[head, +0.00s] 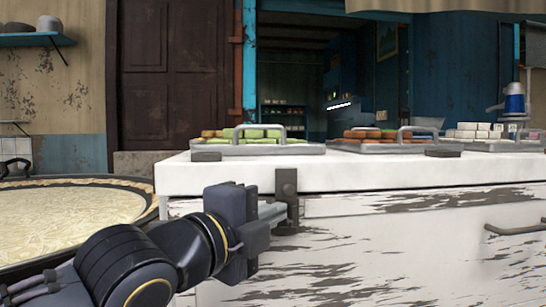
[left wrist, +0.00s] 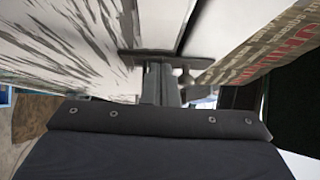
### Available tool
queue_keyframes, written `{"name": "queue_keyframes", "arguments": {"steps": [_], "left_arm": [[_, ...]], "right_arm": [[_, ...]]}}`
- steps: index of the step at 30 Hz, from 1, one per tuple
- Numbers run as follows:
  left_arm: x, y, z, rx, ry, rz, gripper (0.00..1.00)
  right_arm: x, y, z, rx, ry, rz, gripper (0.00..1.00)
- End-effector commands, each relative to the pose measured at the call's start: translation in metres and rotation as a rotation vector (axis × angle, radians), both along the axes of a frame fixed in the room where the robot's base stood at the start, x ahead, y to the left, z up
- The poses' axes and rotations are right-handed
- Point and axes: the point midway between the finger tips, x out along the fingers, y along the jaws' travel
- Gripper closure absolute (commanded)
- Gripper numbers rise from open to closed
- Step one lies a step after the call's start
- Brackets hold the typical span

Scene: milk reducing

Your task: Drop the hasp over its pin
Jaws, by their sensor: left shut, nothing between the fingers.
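The hasp (head: 287,200) is a dark metal strap at the front left edge of the white counter. In the left wrist view the shut fingers (left wrist: 160,85) reach toward a dark metal plate (left wrist: 145,58) that looks like the hasp. A small pin-like part (left wrist: 186,79) shows beside the fingertips. Whether the hasp is around the pin cannot be told. My right gripper is not in view.
The white counter (head: 380,172) carries trays of sweets (head: 258,150) with metal handles. A wide pan of pale milk (head: 70,215) stands at the left, close to my left arm. A handle (head: 515,229) sticks out of the counter front at the right.

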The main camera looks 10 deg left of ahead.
Motion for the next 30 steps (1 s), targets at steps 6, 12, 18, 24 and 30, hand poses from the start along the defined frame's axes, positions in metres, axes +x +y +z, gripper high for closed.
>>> {"name": "queue_keyframes", "arguments": {"steps": [6, 12, 18, 24, 30], "left_arm": [[0.002, 0.001, -0.001, 0.007, -0.02, 0.0, 1.0], [0.002, 0.001, 0.0, 0.007, -0.022, 0.001, 1.0], [0.001, 0.001, 0.0, 0.006, -0.02, 0.002, 1.0], [-0.018, 0.01, 0.001, 0.007, -0.023, 0.001, 1.0], [-0.05, 0.026, 0.0, 0.004, -0.025, 0.0, 1.0]], "right_arm": [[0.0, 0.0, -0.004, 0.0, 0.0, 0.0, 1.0], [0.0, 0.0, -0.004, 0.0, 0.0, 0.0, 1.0], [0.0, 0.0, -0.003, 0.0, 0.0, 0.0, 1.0], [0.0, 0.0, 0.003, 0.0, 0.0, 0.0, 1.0], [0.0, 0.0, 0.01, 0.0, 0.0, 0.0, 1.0]]}}
